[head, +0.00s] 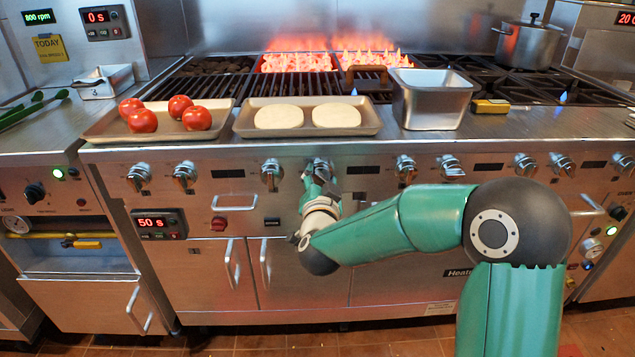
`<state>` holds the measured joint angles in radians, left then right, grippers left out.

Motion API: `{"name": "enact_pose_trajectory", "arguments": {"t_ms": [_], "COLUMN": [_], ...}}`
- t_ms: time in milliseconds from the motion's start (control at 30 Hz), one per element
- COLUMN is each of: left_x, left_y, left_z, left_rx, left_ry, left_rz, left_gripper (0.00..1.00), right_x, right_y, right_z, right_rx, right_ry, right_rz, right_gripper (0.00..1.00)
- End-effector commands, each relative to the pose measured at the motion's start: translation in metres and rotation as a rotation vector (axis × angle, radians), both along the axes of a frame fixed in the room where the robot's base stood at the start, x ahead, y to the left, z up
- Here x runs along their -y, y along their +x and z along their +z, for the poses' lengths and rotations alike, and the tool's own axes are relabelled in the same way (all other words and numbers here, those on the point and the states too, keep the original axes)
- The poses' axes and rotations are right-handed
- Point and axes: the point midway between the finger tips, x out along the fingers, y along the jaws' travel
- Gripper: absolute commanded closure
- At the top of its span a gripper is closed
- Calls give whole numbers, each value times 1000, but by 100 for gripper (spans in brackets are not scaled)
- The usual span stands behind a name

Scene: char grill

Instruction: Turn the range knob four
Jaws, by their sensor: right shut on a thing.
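A row of silver knobs runs along the steel front panel of the range (365,150). Counting from the left, range knob four (319,163) is below the tray with the pale round patties. My right gripper (317,174) reaches up to this knob from below and is shut on it. The fingers hide much of the knob, so its pointer angle cannot be told. Range knob three (271,172) is just left of the gripper and apart from it. My left gripper is not in view.
On the range top are a tray with tomatoes (103,128), a tray with patties (367,125), a steel pan (433,110) and a yellow tool (490,106). Flames burn behind the grates. Door handles (232,263) stick out below. A pot (528,45) stands back right.

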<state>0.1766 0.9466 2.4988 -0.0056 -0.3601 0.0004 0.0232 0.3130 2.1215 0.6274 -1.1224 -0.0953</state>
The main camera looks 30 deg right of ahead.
Motion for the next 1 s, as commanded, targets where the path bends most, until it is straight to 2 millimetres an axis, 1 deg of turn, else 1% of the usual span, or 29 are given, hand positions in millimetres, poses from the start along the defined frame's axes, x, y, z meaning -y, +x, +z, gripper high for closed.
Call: {"name": "enact_pose_trajectory", "arguments": {"t_ms": [33, 167, 200, 333, 367, 633, 767, 867, 1000], "left_x": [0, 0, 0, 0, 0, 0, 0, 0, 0], "left_y": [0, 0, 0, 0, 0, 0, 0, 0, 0], "left_z": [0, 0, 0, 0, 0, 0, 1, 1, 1], "left_rx": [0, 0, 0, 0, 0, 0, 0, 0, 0], "left_ry": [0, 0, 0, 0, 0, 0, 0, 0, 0], "left_rz": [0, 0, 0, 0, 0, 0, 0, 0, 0], "left_gripper": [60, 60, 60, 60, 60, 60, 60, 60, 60], "right_x": [-3, -2, -2, -2, -1, 0, -3, -9, -24], "right_y": [2, 2, 2, 2, 1, 0, -4, -13, -32], "right_z": [3, 4, 4, 3, 3, 1, 2, 2, 3], "right_rx": [6, 6, 6, 5, 5, 2, 2, 2, 2], "right_ry": [-3, -5, -5, -4, -4, -3, -3, -2, -3], "right_rz": [10, 9, 9, 6, 6, 1, 1, 2, 5], "right_gripper": [84, 84, 48, 26, 25, 25, 25, 25, 25]}}
